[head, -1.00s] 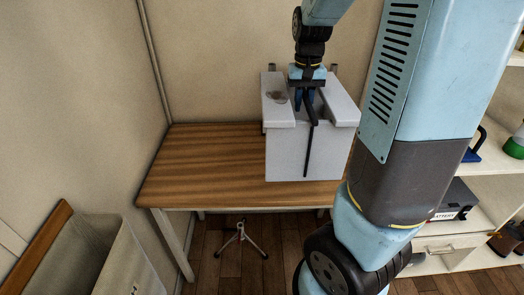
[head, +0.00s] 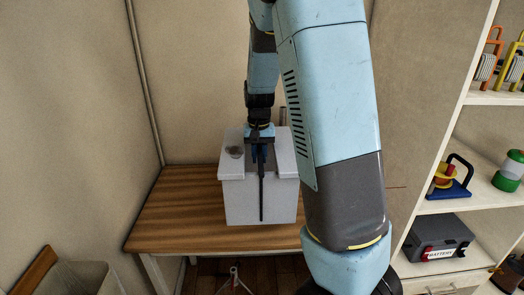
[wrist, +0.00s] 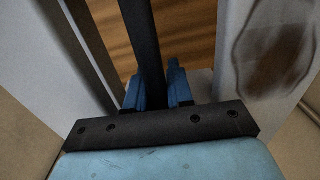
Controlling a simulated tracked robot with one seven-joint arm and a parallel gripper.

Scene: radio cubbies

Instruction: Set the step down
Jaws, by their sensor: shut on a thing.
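The step (head: 240,203) is a pale grey box-like block with a dark strip down its front and a brown smudge on its top left. My gripper (head: 259,157) points down into the gap in its top. In the wrist view its blue fingers (wrist: 158,92) are shut on a black bar (wrist: 142,35) of the step. The step is upright over the wooden table (head: 175,208), near its right part. I cannot tell whether its base touches the table.
Bare tabletop lies left of the step, and a wall stands behind. A grey bin (head: 85,278) is at the lower left. Shelves at the right hold a battery box (head: 438,236), a green-and-white lantern (head: 510,171) and other items. A tripod foot (head: 234,280) shows below the table.

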